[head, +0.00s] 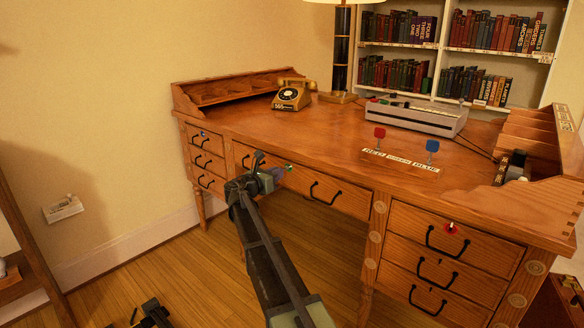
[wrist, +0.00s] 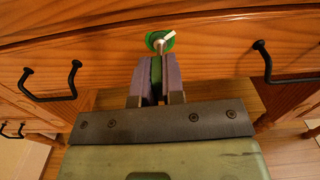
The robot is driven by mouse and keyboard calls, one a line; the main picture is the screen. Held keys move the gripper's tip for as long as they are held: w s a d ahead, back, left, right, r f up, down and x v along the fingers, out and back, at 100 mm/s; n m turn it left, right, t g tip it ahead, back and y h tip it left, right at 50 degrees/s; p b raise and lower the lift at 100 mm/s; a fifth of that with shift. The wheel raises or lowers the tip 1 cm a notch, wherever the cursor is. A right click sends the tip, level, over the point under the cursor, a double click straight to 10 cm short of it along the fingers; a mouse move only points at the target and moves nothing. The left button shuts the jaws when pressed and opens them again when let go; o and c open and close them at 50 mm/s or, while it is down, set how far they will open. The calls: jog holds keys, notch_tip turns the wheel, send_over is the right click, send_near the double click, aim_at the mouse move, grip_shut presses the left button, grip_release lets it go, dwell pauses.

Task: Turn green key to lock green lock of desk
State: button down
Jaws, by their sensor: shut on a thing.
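The green lock (wrist: 168,36) is a round green plate with a white mark, on the front of the desk's middle drawer. It also shows in the head view (head: 289,167), partly behind my gripper. My gripper (wrist: 158,60) is shut on the green key (wrist: 158,70), a thin green strip between its purple fingers. The fingertips are right at the lock. The key's tip is hidden, so I cannot tell how deep it sits or how it is turned. The wooden desk (head: 300,125) stands against the wall.
A red key (head: 379,132) and a blue key (head: 432,146) stand on a labelled strip (head: 400,160). A red lock (head: 451,228) is on the right top drawer, a blue one (head: 203,134) on the left. Black handles (wrist: 50,85) (wrist: 282,66) flank my gripper.

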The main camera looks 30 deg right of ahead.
jog(key=shift+n, duration=1.2)
jog(key=n, duration=0.3)
jog(key=n, duration=0.3)
